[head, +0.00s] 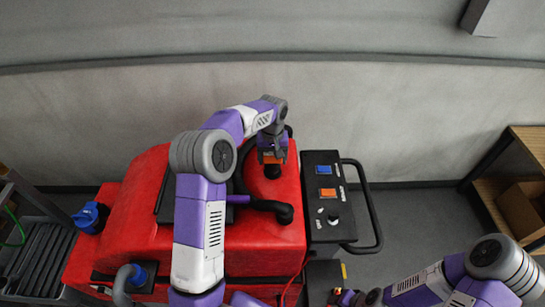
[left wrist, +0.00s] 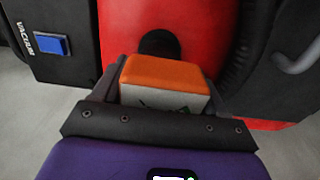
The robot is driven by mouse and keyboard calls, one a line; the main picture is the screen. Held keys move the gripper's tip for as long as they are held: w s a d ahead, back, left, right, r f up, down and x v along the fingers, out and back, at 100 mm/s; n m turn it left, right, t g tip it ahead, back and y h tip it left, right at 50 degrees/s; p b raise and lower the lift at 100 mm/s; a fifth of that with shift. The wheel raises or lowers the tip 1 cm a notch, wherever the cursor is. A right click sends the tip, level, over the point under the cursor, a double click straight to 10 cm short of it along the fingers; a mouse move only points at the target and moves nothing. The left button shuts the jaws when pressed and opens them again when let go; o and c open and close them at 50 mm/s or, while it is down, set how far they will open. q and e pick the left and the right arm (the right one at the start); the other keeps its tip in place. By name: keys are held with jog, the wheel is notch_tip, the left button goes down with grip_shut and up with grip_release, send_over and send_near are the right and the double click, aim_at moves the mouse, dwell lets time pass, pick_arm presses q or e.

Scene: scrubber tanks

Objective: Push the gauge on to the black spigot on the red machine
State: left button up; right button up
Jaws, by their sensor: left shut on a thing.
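The red machine (head: 255,230) stands against the wall in the head view. My left gripper (head: 271,158) is shut on the gauge (left wrist: 165,77), a small block with an orange top and a pale grey side, seen close up in the left wrist view. In the head view only a bit of orange of the gauge (head: 269,159) shows between the fingers. The black spigot (head: 272,171) stands on the red top just below the gauge in the picture; it also shows in the left wrist view (left wrist: 160,43). I cannot tell whether they touch. My right gripper (head: 345,297) is at the bottom edge, small and unclear.
A black control panel (head: 322,195) with blue and orange switches and a black handle (head: 372,205) is right of the red top. A black hose (head: 275,208) curves over the machine near the spigot. A wooden shelf (head: 528,148) stands at the far right.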

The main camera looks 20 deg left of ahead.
pick_arm(q)
jog(key=shift+f, duration=0.15)
jog(key=shift+f+b, duration=0.9)
jog(key=shift+f, duration=0.4)
jog(key=o, duration=1.1)
notch_tip(320, 180, up, 4)
jog(key=p, duration=0.2)
jog(key=shift+f+p, duration=0.25)
jog(key=shift+p, duration=0.05)
jog(key=shift+r, duration=2.55)
